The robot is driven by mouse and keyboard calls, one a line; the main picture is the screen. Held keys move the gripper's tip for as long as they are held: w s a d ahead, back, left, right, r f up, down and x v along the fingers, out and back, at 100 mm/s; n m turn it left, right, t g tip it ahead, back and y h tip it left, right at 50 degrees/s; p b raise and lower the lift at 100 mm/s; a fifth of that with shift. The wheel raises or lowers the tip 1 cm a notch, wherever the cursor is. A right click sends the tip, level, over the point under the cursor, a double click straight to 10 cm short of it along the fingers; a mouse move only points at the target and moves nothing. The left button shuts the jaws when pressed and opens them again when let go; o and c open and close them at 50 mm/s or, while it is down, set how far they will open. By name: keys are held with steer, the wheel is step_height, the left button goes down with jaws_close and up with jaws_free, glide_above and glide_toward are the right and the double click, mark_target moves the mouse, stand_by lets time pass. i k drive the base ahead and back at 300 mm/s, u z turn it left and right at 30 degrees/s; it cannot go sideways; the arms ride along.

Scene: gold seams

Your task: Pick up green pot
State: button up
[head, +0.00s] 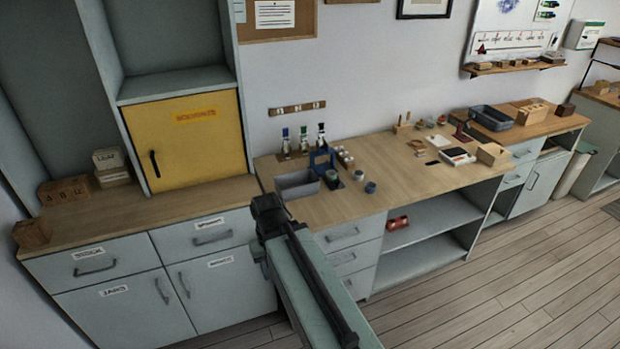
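A small dark pot that looks green (331,179) stands on the wooden worktop (312,208), just right of a grey bin and in front of a blue stand. It is small in the view and its colour is hard to make out. My arm reaches up from the bottom middle. My gripper (267,208) is at its dark far end, in front of the worktop's left part in the picture and apart from the pot. Its fingers are too small and dark to tell whether they are open.
The grey bin (297,185) and blue stand (323,159) crowd the pot. Two small bluish pots (370,187) (358,174) stand to its right. Bottles (303,140) line the wall behind. The worktop's middle (400,178) is clear. Drawers (342,236) are below; open floor (520,270) lies at right.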

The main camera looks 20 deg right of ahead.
mark_target(331, 174)
steer(key=u, duration=0.1)
steer(key=i, duration=1)
steer(key=z, duration=0.05)
